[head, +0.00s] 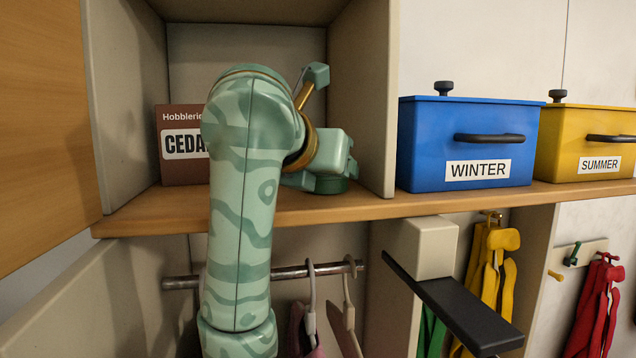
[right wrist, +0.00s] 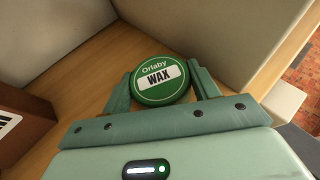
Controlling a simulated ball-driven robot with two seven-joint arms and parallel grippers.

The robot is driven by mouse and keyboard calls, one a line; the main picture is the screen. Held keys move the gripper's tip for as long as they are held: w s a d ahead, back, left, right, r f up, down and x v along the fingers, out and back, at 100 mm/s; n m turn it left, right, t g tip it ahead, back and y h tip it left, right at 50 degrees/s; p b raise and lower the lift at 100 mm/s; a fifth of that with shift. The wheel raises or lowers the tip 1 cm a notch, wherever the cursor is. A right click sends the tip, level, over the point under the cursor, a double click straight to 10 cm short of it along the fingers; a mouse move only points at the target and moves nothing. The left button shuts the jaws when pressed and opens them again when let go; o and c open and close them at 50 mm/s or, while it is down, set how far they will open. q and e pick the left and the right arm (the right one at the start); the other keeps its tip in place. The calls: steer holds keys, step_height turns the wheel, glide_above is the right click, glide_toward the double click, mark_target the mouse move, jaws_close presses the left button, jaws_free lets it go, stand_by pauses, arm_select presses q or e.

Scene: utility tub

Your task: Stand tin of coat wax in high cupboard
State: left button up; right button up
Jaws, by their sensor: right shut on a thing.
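The tin of coat wax (right wrist: 158,82) is round and green with a white "WAX" label on its lid. In the right wrist view it sits between the two fingers of my right gripper (right wrist: 161,88), which are shut on its sides. In the head view my right gripper (head: 322,172) is inside the high cupboard (head: 362,110), near its right wall. A green edge of the tin (head: 331,186) shows below the fingers, at or just above the wooden cupboard floor; I cannot tell whether it touches. My left gripper is not in view.
A brown "CEDA..." box (head: 180,172) stands at the cupboard's left, partly behind my arm. A wooden door (head: 40,130) is open at far left. A blue WINTER box (head: 465,145) and yellow SUMMER box (head: 590,145) stand right. A rail (head: 285,274) with hangers is below.

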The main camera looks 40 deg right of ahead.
steer(key=shift+w+a, duration=0.3)
steer(key=shift+w, duration=0.3)
steer(key=shift+s+d+f, duration=0.15)
steer(key=shift+s+d, duration=0.2)
steer(key=shift+s, duration=0.2)
steer(key=o, duration=0.8)
steer(key=shift+s, duration=0.15)
steer(key=shift+c, duration=0.2)
steer(key=shift+o, duration=1.2)
steer(key=shift+w+a, duration=0.2)
steer(key=shift+w, duration=0.2)
steer(key=shift+s+r, duration=0.1)
steer(key=shift+r, duration=0.25)
steer(key=b+v, duration=0.1)
steer(key=v, duration=0.4)
steer(key=shift+s+f, duration=0.15)
steer(key=v, duration=0.5)
steer(key=shift+a+r, duration=0.3)
arm_select(q)
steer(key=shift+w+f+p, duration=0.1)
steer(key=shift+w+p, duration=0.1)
steer(key=shift+p, duration=0.3)
arm_select(e)
steer(key=shift+s+a+r, duration=0.15)
steer(key=shift+s+a, duration=0.15)
steer(key=shift+a, duration=0.15)
steer(key=shift+a, duration=0.1)
